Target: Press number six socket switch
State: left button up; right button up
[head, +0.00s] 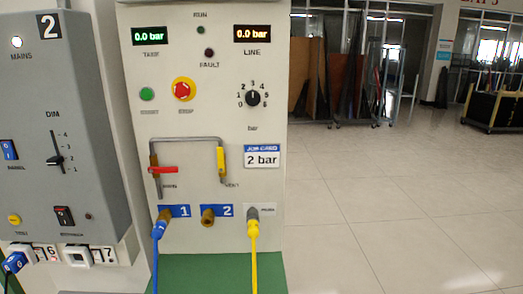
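The number six socket (20,250) is at the lower left edge, below the grey box. A blue plug (14,262) sits at it. A small switch with a reddish mark (40,255) is beside its "6" label (51,253); its position is too small to tell. The number seven socket (78,257) is just to the right, with a small switch and a "7" label (109,255). Neither of my grippers shows in the head view.
The grey box (90,120) marked 2 juts out above the sockets. A pale panel (205,110) stands to its right with a red stop button (183,89), a blue hose (157,250) and a yellow hose (253,250). The tiled floor at right is clear.

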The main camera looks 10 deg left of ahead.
aim_at(39, 252)
jog(key=u, duration=1.8)
